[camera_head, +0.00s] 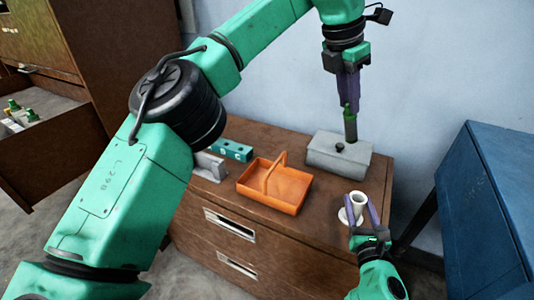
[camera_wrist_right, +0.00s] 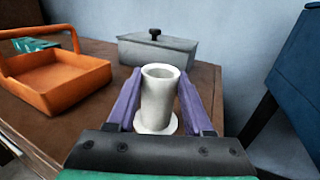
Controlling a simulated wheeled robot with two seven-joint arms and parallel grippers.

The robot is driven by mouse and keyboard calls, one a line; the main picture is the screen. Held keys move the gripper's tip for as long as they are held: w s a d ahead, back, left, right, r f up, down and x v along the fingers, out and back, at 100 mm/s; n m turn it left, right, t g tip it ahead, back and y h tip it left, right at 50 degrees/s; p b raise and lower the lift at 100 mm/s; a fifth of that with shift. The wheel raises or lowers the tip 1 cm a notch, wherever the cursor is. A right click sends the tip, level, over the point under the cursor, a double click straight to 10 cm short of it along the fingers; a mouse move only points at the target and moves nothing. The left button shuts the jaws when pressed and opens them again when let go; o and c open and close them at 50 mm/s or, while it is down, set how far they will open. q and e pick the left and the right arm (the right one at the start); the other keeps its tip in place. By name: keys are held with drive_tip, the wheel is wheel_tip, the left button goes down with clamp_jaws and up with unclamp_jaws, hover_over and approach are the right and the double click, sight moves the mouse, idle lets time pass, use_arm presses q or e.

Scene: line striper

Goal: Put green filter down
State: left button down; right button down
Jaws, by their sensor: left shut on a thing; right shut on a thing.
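The green filter (camera_head: 350,125), a dark cylinder with a green top, hangs upright in my left gripper (camera_head: 348,104). The gripper is shut on its green top, fingers pointing down. The filter's lower end overlaps the right part of the grey lidded box (camera_head: 325,158); I cannot tell whether it touches the box or is behind or above it. My right gripper (camera_head: 360,207) is shut on a white cup (camera_head: 357,201) at the cabinet's right front. In the right wrist view the white cup (camera_wrist_right: 158,100) stands upright between the purple fingers, with a round white base below.
An orange handled tray (camera_head: 262,200) stands mid-cabinet, with a teal block (camera_head: 232,151) and a grey block (camera_head: 210,166) to its left. A blue cabinet (camera_head: 490,210) stands at right. An open drawer (camera_head: 45,150) at left holds small green-topped items. The wall is close behind.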

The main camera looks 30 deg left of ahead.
use_arm(q)
drive_tip(key=w+a+f+n+y, duration=0.3)
drive_tip(key=a+f+n, duration=0.3)
drive_tip(key=a+n, duration=0.2)
drive_tip(key=w+a+f+n+y, duration=0.25)
drive_tip(key=a+f+n, duration=0.25)
drive_tip(key=a+n, duration=0.4)
wheel_tip(320, 180, down, 10)
drive_tip(key=shift+w+d, duration=0.15)
drive_tip(key=shift+d, duration=0.05)
drive_tip(key=c, duration=0.8)
unclamp_jaws()
drive_tip(key=shift+o, duration=0.2)
